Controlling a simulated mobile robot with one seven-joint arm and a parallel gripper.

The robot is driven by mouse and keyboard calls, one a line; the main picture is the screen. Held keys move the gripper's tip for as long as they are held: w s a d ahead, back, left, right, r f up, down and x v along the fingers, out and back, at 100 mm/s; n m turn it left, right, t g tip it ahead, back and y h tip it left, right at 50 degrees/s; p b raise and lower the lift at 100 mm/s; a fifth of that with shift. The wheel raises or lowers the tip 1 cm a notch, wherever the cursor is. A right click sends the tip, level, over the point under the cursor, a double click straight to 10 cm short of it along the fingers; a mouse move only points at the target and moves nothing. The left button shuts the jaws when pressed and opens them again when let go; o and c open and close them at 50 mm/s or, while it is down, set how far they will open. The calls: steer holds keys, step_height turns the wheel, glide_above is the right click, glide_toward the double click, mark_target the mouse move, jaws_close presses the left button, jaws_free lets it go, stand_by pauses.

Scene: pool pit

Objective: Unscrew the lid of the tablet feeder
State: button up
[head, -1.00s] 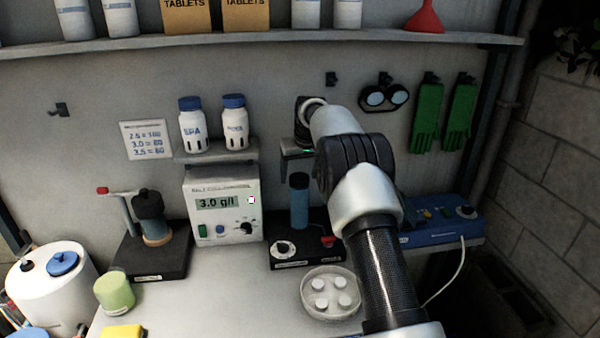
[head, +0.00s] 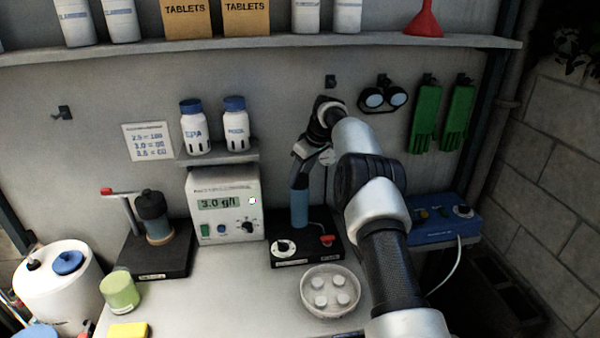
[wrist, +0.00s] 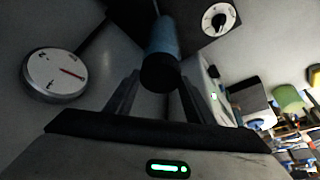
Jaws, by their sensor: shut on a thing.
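The tablet feeder is a blue upright cylinder (head: 299,208) on a black base, at the middle of the bench in the head view. Its dark lid (wrist: 160,74) shows in the wrist view, at the end of the blue body. My gripper (head: 301,170) reaches down onto the top of the cylinder from above, one finger on each side of the lid. It is shut on the lid, which it mostly hides in the head view. The feeder stands upright with the lid on it.
The black base (head: 325,253) carries a knob and a red lever. A round gauge (wrist: 56,75) is close behind the gripper. A dish of white tablets (head: 331,312) stands in front, a meter box (head: 224,183) to the left, and a blue box (head: 442,230) to the right.

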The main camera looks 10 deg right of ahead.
steer(key=o, duration=1.1)
steer(key=shift+o, duration=0.5)
steer(key=o, duration=0.3)
